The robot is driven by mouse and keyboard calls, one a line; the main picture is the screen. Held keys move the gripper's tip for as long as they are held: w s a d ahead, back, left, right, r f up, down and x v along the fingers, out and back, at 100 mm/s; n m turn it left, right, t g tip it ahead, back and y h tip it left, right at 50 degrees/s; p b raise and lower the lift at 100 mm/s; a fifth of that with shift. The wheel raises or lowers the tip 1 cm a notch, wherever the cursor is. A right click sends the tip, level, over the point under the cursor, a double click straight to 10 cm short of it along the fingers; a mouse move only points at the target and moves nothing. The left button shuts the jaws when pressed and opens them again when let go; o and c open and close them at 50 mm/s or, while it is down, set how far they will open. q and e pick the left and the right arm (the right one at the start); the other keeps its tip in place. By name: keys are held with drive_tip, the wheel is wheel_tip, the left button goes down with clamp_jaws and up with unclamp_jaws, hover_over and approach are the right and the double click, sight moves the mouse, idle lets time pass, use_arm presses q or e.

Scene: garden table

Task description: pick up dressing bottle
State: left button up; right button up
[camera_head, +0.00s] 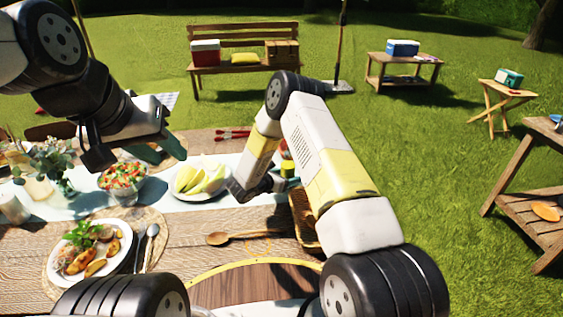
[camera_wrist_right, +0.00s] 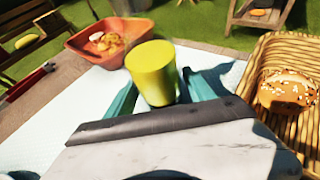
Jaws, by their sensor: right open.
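The dressing bottle, a yellow-green cylinder (camera_wrist_right: 152,75), stands between the open teal fingers of my right gripper (camera_wrist_right: 158,88) in the right wrist view.
A wicker basket (camera_wrist_right: 263,75) with a seeded bun is close on the right in the wrist view. A red-orange bowl (camera_wrist_right: 88,45) is behind left. In the head view, a plate of yellow-green wedges (camera_head: 200,180), a wooden spoon (camera_head: 240,237) and a dinner plate (camera_head: 90,250) lie nearby.

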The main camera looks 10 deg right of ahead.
clamp_jaws()
drive_tip(key=shift+r, duration=0.1)
